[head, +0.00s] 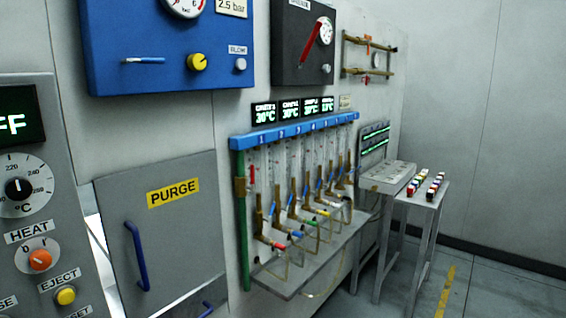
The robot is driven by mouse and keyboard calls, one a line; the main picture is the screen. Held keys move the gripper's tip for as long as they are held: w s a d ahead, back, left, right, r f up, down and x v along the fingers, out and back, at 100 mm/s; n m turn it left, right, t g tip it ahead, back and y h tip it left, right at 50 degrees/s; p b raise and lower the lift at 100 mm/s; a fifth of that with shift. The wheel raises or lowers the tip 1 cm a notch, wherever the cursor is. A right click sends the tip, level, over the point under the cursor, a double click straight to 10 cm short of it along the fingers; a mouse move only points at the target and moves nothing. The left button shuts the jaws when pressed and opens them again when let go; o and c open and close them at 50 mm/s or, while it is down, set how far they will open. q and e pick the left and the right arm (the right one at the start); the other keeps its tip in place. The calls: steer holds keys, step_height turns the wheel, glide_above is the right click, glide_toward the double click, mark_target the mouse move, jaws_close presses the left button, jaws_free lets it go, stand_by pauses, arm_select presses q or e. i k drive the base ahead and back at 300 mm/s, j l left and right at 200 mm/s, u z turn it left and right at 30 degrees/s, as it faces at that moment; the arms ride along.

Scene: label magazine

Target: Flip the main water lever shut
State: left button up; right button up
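No label reading main water is legible. A small red handle (252,176) stands upright by a brass fitting (240,187) on the green pipe (243,235), at the left end of the flow-tube manifold. The manifold's blue header (293,130) is numbered above several clear tubes. Small coloured handles, including a red one (279,246), sit below the tubes. A larger red lever (311,44) slants on the dark panel (290,66) above. Neither of my grippers is in view.
A grey PURGE door (190,235) with a blue handle (137,256) and a heater panel (60,170) stand at left. A blue panel (110,40) hangs above. A shelf (325,250) juts out below the tubes. A small table (424,195) stands right; floor beyond is clear.

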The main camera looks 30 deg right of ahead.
mark_target(252, 166)
steer(key=i+l+z, duration=0.1)
steer(key=i+l, duration=0.45)
steer(key=l, duration=0.15)
steer(key=i+l+z, duration=0.1)
steer(key=i+l, duration=0.45)
steer(key=l, duration=0.1)
